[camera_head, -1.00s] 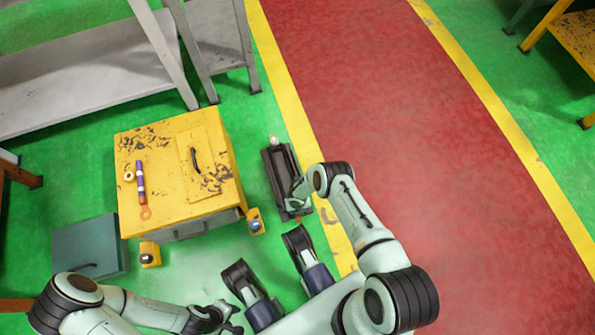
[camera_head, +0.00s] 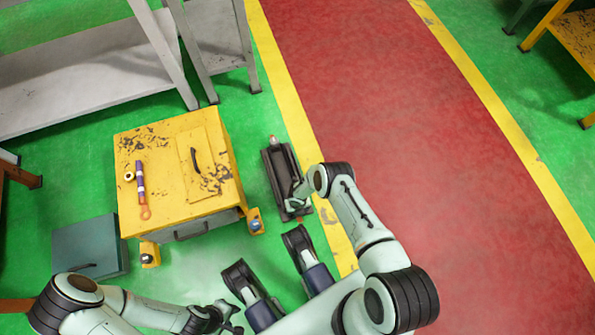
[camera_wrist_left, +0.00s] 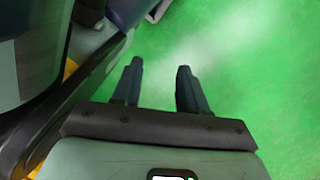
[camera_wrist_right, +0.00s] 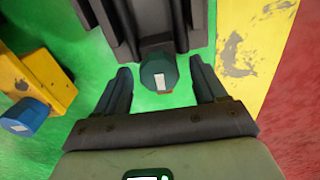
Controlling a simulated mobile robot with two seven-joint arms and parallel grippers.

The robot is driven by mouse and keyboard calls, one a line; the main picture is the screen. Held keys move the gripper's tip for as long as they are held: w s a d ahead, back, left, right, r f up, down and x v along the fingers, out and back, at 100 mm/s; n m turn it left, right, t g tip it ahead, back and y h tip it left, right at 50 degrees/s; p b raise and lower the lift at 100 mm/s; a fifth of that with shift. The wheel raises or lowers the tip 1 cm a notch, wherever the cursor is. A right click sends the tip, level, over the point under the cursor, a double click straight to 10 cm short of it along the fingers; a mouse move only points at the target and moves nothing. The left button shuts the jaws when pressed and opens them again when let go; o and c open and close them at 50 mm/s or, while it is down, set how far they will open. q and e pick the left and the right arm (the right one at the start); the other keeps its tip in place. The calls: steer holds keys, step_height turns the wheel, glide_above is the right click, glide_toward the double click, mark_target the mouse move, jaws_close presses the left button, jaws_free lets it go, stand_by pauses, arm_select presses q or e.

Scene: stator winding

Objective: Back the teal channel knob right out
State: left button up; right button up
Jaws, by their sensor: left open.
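The teal knob (camera_wrist_right: 158,75) with a white mark sits at the near end of the dark channel (camera_wrist_right: 135,25) in the right wrist view. My right gripper (camera_wrist_right: 162,83) has its fingers apart on either side of the knob, with a small gap on each side. In the head view the dark channel (camera_head: 270,167) lies on the green floor, and my right gripper is at its near end, partly hidden by its own arm. My left gripper (camera_wrist_left: 158,80) is open and empty above the green floor. It also shows at the bottom of the head view (camera_head: 232,318).
A yellow cabinet (camera_head: 165,195) with a screwdriver (camera_head: 140,185) on top stands left of the channel. Small yellow blocks with knobs (camera_head: 255,221) sit in front of it. A teal box (camera_head: 95,245) is at the left. The red walkway (camera_head: 400,90) is clear.

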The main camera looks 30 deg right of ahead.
steer(key=shift+r, duration=0.15)
arm_select(q)
steer(key=w+d+r+t+p, duration=0.1)
steer(key=w+r+t+p, duration=0.2)
steer(key=w, duration=0.7)
step_height(320, 180, up, 4)
steer(key=shift+w+d+f+m+t+p, duration=0.15)
steer(key=shift+m+t+p, duration=0.25)
steer(key=shift+p, duration=0.75)
arm_select(e)
step_height(320, 180, up, 13)
